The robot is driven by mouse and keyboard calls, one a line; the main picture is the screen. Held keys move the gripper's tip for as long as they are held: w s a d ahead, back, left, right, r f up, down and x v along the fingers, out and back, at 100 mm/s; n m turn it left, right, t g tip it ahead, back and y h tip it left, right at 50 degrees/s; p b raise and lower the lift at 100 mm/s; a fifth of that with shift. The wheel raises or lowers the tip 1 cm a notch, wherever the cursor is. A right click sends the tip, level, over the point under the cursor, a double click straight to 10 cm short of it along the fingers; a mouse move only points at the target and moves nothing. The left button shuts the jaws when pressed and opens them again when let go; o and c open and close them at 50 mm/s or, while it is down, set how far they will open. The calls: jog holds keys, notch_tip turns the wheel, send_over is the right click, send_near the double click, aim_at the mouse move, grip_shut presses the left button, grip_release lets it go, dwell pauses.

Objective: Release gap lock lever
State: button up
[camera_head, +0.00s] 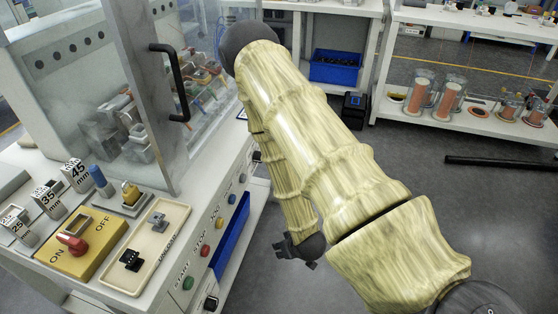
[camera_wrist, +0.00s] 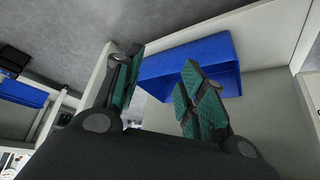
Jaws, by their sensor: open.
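On the machine's front panel, a small mount carries a blue upright handle (camera_head: 98,178) and a brass-coloured padlock-like piece (camera_head: 130,192). I cannot tell for certain which part is the gap lock lever. Gauge blocks marked 25, 35 and 45 mm (camera_head: 75,172) stand left of it. My gripper (camera_head: 298,250) hangs low, right of the panel's front face and apart from these parts. In the wrist view my gripper (camera_wrist: 162,88) has its two green-padded fingers spread, with nothing between them. The blue handle and brass piece are not in the wrist view.
A yellow ON/OFF plate with a red knob (camera_head: 72,243) and a beige tray (camera_head: 118,270) with small dark parts lie in front. Coloured buttons (camera_head: 205,250) line the front face. A door with a black handle (camera_head: 172,80) rises behind. A blue bin (camera_wrist: 190,65) is near my fingers.

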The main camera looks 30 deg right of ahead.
jog(key=w+d+r+t+b, duration=0.2)
jog(key=w+d+t+b, duration=0.4)
jog(key=w+d+b, duration=0.65)
jog(key=w+d+r+n+t+y+b, duration=0.1)
jog(key=w+d+r+t+y+b, duration=0.1)
jog(key=w+d+r+t+b, duration=0.6)
jog(key=w+a+r+g, duration=0.1)
jog(key=w+a+g, duration=0.1)
jog(key=w, duration=0.9)
jog(key=shift+w, duration=0.1)
jog(key=shift+c, duration=0.4)
jog(key=shift+r, duration=0.15)
grip_shut()
